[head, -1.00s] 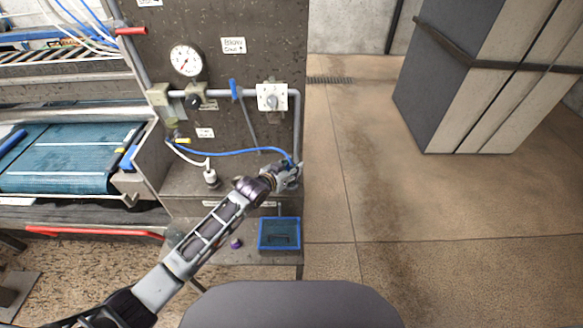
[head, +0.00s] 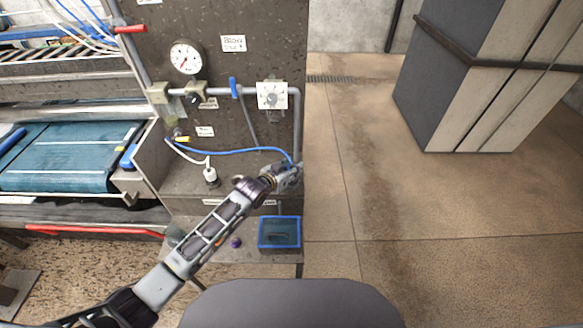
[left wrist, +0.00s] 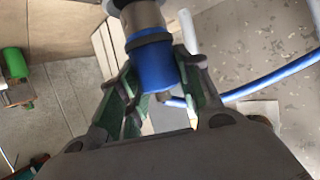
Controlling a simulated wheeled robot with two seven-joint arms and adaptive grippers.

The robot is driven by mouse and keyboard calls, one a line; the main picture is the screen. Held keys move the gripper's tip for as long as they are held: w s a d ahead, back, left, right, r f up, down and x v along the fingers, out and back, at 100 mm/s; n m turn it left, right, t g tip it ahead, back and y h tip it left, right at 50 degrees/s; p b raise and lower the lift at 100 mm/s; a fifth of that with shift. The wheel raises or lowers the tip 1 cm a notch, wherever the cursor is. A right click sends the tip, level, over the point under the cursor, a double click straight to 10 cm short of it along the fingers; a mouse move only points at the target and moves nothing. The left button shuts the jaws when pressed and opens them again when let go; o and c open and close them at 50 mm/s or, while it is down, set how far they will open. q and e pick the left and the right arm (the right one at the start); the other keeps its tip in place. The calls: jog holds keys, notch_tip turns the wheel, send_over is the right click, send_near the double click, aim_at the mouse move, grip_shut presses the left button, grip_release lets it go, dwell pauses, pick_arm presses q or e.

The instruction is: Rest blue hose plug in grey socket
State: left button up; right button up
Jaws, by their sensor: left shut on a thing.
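My left gripper (head: 290,174) is at the right end of the machine's ledge, at the end of the blue hose (head: 240,151). In the left wrist view its green-padded fingers (left wrist: 153,100) are shut on the blue hose plug (left wrist: 154,66). A dark ring and a pale metallic cylinder (left wrist: 143,20) continue from the plug's far end. I cannot tell whether that cylinder is part of the plug or the grey socket. In the head view the gripper hides most of the plug, and I cannot make out the grey socket. My right gripper is out of view.
A white plug (head: 210,175) on a white hose stands on the ledge (head: 232,186). A grey pipe (head: 297,125) runs down beside my gripper. A blue-rimmed tray (head: 279,219) lies below. A valve (head: 272,95) and gauge (head: 186,57) are above.

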pick_arm(q)
jog(key=shift+f+b, duration=0.55)
jog(key=shift+f, duration=0.55)
dwell(0.6)
jog(key=o, duration=1.2)
jog(key=shift+s+a, duration=0.1)
jog(key=shift+s, duration=0.05)
jog(key=v, duration=1.1)
jog(key=shift+s+a+r, duration=0.15)
jog(key=shift+s+a, duration=0.05)
dwell(0.3)
